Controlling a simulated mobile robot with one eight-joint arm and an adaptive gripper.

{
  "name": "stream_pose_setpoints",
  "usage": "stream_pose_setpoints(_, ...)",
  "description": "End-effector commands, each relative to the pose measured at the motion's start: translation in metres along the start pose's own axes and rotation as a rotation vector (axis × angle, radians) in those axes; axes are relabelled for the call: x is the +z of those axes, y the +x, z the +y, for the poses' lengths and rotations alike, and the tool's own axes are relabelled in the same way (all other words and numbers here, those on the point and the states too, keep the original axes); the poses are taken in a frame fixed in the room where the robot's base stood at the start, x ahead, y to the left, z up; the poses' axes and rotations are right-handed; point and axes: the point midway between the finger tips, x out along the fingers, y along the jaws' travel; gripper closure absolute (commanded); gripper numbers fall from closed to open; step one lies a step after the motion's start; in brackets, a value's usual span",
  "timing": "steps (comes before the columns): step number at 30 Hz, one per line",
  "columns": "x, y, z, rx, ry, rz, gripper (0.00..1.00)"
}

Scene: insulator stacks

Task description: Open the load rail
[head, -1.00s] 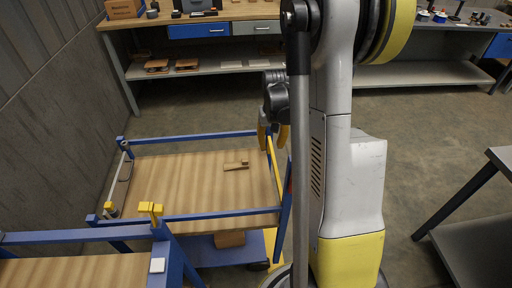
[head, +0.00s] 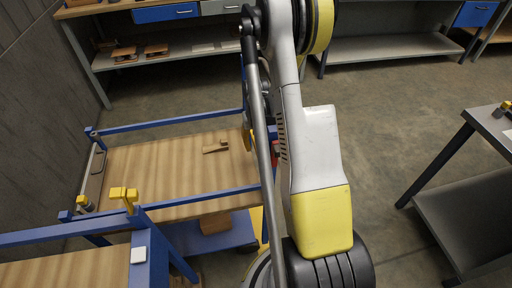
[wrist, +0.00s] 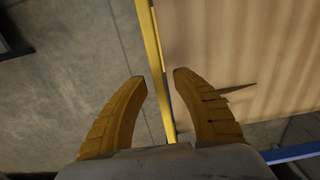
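The load rail (wrist: 152,45) is a yellow bar with blue on its side, along the right edge of a cart with a wooden deck (head: 140,178). In the head view my arm hides most of the rail. My gripper (wrist: 160,78) is open in the wrist view, its two yellow fingers apart. The rail passes between them in the picture, closer to the right finger. I cannot tell whether a finger touches it. In the head view the gripper (head: 248,138) is partly hidden behind my arm at the cart's right edge.
A wooden piece (head: 215,147) lies on the deck. A second blue-framed cart (head: 70,268) stands at front left, with yellow clamps (head: 124,194) near its corner. A workbench (head: 180,47) runs along the back; a dark table (head: 455,190) stands right. Floor between is clear.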

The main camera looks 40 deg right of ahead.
Motion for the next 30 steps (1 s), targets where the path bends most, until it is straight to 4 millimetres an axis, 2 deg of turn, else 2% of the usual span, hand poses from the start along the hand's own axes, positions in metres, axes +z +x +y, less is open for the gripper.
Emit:
stream_pose_setpoints(7, 0.0, 0.0, 0.0, 0.0, 0.0, 0.0, 0.66)
stream_pose_setpoints(8, 0.0, 0.0, 0.0, 0.0, 0.0, 0.0, 0.73)
stream_pose_setpoints(10, 0.0, 0.0, 0.0, 0.0, 0.0, 0.0, 0.94)
stream_pose_setpoints(11, 0.0, 0.0, 0.0, 0.0, 0.0, 0.0, 1.0)
stream_pose_setpoints(19, 0.0, 0.0, 0.001, 0.0, 0.0, 0.0, 1.0)
stream_pose_setpoints(24, 0.0, 0.002, 0.014, 0.0, 0.002, 0.0, 1.0)
stream_pose_setpoints(30, 0.0, 0.001, 0.013, 0.0, 0.0, 0.0, 1.0)
